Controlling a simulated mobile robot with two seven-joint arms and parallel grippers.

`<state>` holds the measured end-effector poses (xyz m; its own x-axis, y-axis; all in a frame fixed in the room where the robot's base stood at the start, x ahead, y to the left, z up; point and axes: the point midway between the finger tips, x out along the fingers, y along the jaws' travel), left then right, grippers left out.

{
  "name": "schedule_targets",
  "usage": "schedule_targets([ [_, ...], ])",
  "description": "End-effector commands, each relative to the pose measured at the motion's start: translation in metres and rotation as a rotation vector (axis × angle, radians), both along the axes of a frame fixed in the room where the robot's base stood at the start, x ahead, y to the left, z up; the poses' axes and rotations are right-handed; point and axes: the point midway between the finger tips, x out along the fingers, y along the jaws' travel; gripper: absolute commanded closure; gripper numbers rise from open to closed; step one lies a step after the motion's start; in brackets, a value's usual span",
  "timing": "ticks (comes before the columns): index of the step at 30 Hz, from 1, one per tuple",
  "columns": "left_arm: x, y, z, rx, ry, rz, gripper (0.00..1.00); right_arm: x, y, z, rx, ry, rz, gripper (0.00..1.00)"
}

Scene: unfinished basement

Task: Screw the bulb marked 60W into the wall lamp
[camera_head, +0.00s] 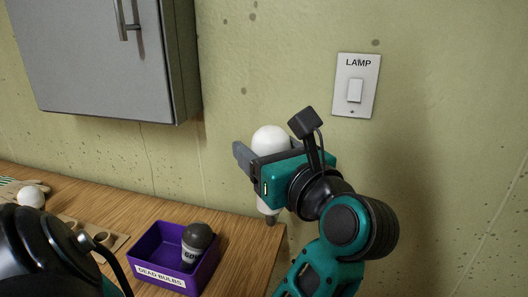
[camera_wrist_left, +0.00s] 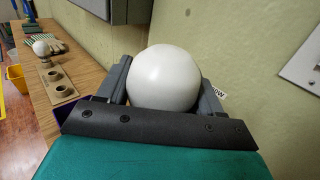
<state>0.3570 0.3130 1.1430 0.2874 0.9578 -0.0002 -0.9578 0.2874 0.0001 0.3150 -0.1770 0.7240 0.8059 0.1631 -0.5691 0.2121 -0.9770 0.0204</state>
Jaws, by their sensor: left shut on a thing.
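My left gripper (camera_head: 262,165) is shut on a white bulb (camera_head: 270,138). The bulb is roughly upright, globe up, with its dark narrow end pointing down past the gripper. In the left wrist view the round white globe (camera_wrist_left: 165,78) sits between the two fingers, and a white label ending in "0W" shows partly behind it. The gripper holds it in front of the wall, near the table's right corner. A dark bulb (camera_head: 197,238) marked "60W" stands in a purple box (camera_head: 160,276) labelled "DEAD BULBS". The wall lamp is not in view. My right gripper is not in view.
A switch plate (camera_head: 356,85) labelled "LAMP" is on the wall. A grey cabinet (camera_head: 90,60) hangs at upper left.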

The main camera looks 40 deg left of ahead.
Motion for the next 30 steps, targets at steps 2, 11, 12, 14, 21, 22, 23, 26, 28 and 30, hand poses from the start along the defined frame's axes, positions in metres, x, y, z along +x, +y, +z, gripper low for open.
schedule_targets([
  [2,-0.0001,-0.0002,-0.0033,-0.003,-0.001,-0.094,0.64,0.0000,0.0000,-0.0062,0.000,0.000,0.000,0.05],
  [11,0.0029,-0.0017,-0.0007,-0.002,0.002,-0.201,0.64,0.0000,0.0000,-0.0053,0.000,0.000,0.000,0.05],
  [12,0.0028,-0.0017,-0.0006,-0.002,0.002,-0.201,0.64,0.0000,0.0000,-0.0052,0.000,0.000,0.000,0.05],
  [14,0.0027,-0.0017,-0.0004,0.000,0.002,-0.200,0.33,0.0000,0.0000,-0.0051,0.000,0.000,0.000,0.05],
  [21,0.0029,-0.0018,-0.0008,-0.002,0.003,-0.199,0.10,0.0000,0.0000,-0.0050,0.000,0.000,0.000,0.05],
  [22,0.0030,-0.0019,-0.0010,-0.002,0.003,-0.199,0.07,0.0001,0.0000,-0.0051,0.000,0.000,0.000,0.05],
  [23,0.0031,-0.0020,-0.0012,-0.003,0.004,-0.200,0.04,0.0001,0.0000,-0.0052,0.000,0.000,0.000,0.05],
  [26,0.0032,-0.0021,-0.0018,-0.004,0.004,-0.200,0.04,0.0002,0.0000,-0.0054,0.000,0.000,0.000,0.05],
  [28,0.0034,-0.0022,-0.0021,-0.004,0.005,-0.200,0.04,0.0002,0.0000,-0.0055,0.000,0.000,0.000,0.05],
  [30,0.0035,-0.0022,-0.0024,-0.005,0.006,-0.200,0.04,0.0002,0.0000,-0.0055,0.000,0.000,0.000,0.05],
])
